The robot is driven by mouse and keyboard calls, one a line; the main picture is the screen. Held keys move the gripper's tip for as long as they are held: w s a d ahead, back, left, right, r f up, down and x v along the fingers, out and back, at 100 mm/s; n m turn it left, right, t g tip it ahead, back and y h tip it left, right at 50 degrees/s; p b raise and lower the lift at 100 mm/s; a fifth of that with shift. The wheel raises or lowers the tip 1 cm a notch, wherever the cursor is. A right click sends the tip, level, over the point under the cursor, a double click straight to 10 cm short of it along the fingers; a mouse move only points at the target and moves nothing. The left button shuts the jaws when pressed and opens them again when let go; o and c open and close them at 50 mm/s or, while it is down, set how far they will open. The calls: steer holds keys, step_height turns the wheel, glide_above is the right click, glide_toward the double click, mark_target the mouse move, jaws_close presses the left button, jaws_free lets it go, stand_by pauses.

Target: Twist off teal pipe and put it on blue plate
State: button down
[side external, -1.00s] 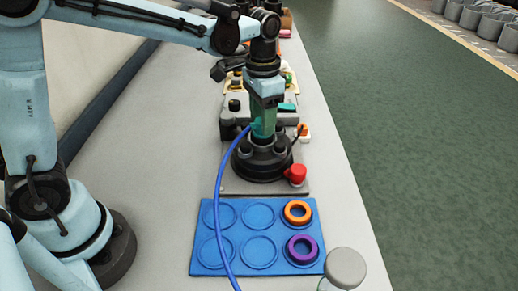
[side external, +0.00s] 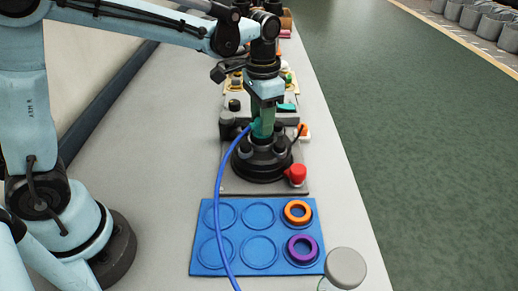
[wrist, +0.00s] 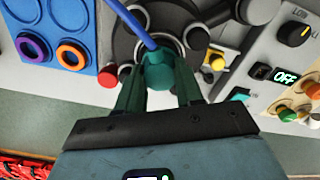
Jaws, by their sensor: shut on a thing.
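The teal pipe (wrist: 160,72) stands on the round black tank base (side external: 258,166), with a blue hose (side external: 219,190) running from it toward the front. My gripper (side external: 264,122) points down from above and is shut on the teal pipe; its two green fingers sit on either side of it in the wrist view (wrist: 160,92). The pipe's lower end is partly hidden, so I cannot tell whether it is loose. The blue plate (side external: 237,234) lies in front of the tank base. It has several round recesses; an orange ring (side external: 298,211) and a purple ring (side external: 302,248) occupy its right column.
A red button (side external: 296,173) sits at the base's front right. A grey-topped cylinder (side external: 345,267) stands beside the plate's right corner. A control panel with knobs and an OFF display (wrist: 284,74) is near the gripper. The blue hose crosses the plate. The table left of the plate is clear.

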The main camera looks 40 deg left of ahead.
steer(key=shift+r, duration=1.15)
stand_by(0.4)
steer(key=shift+r, duration=2.35)
steer(key=s+d+f+m, duration=0.3)
steer(key=s+d, duration=0.2)
steer(key=s, duration=0.7)
steer(key=s+d+f+m, duration=0.25)
steer(key=s+d, duration=0.35)
steer(key=s, duration=0.5)
steer(key=shift+n, duration=0.25)
steer(key=shift+s+a+f, duration=0.1)
steer(key=shift+f, duration=1.85)
steer(key=shift+s+a+f, duration=0.1)
steer(key=shift+f, duration=1.8)
steer(key=shift+f, duration=0.15)
